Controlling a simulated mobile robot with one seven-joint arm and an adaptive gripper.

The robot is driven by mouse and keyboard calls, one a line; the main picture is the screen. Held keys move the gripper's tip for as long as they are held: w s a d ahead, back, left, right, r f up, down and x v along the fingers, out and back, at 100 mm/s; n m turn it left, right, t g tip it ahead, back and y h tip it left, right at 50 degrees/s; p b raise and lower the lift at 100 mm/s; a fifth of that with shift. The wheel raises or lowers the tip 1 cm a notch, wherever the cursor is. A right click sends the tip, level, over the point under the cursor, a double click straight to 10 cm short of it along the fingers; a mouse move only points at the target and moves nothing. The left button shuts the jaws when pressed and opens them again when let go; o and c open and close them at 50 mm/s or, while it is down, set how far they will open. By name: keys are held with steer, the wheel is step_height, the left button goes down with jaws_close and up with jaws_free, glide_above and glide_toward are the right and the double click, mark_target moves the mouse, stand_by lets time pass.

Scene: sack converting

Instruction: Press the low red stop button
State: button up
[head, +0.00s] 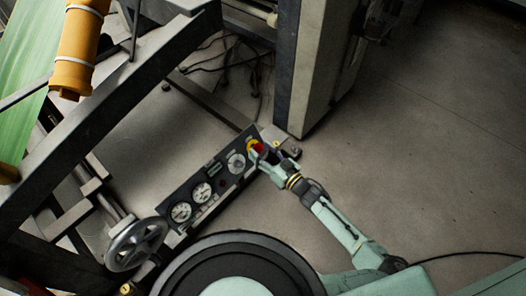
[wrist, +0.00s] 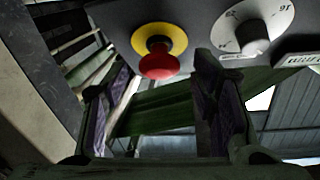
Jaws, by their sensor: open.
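The red stop button (head: 259,147) with its yellow collar sits at the upper right end of a dark control panel (head: 196,184) in the head view. In the wrist view the red mushroom head (wrist: 158,66) on its yellow ring shows at the upper middle. My gripper (head: 265,157) is right by the button at the panel's end. In the wrist view its two dark fingers are open and empty, one on each side below the button. I cannot tell whether anything touches the button.
A white dial (wrist: 252,32) lies right of the button in the wrist view. Gauges (head: 201,192) and a handwheel (head: 137,243) lie farther along the panel side. A machine column (head: 316,70) stands behind the button. Open floor (head: 430,150) lies to the right.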

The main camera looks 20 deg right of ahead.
steer(key=shift+c, duration=0.2)
jaws_close()
stand_by(0.6)
